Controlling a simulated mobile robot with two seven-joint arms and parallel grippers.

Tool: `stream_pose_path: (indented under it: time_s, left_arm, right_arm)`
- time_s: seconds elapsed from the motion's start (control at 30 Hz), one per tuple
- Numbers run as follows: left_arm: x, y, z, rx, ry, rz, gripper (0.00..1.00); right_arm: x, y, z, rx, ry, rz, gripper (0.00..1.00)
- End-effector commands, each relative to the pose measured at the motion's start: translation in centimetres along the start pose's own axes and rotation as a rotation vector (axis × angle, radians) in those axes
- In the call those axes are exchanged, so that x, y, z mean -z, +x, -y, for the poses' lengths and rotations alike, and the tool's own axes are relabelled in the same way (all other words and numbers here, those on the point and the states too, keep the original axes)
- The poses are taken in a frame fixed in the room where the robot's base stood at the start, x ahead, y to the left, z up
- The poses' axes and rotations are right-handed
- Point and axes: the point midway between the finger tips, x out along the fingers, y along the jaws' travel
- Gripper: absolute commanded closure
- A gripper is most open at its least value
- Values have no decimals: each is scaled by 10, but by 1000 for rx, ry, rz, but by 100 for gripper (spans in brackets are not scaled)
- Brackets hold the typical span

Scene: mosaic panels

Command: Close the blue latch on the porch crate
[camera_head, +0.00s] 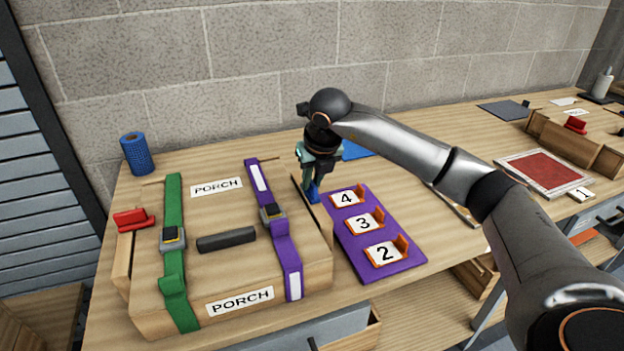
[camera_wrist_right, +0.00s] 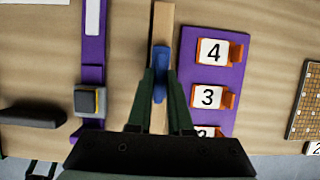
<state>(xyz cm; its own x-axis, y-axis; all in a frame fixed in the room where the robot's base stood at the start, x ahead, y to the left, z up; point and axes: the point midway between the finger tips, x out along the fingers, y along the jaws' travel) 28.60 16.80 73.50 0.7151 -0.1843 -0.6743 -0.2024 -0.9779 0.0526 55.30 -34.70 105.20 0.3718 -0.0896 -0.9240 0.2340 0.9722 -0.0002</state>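The porch crate (camera_head: 205,270) is a wooden box with two PORCH labels, standing on the workbench. The blue latch (camera_head: 313,193) is at its right side; in the right wrist view it (camera_wrist_right: 160,62) shows as a narrow blue piece over a wooden strip. My right gripper (camera_head: 311,178) points down at the latch. In the right wrist view its dark green fingers (camera_wrist_right: 162,84) flank the latch, with blue filling the gap between the tips, so it looks shut on it. The lower part of the latch is hidden. My left gripper is not in view.
A red latch (camera_head: 133,219) sticks out at the crate's left side. Green (camera_head: 175,205) and purple (camera_head: 283,247) straps cross the lid beside a dark handle (camera_head: 226,240). A purple board (camera_head: 372,257) with numbered holders lies close right. A blue roll (camera_head: 137,155) stands behind.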

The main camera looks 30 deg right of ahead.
Motion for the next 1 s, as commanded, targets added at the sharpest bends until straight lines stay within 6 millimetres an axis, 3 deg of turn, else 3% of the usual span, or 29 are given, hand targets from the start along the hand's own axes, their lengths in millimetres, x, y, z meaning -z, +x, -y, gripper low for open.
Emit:
stream_pose_path:
  time_s: [0.13, 0.73, 1.0]
  left_arm:
    - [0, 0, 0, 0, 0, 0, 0]
    - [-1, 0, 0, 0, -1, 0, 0]
    - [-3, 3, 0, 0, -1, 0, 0]
  right_arm:
    - [0, 0, 0, 0, 0, 0, 100]
    - [0, 0, 0, -8, -16, 0, 100]
    - [0, 0, -2, -57, -133, 1, 100]
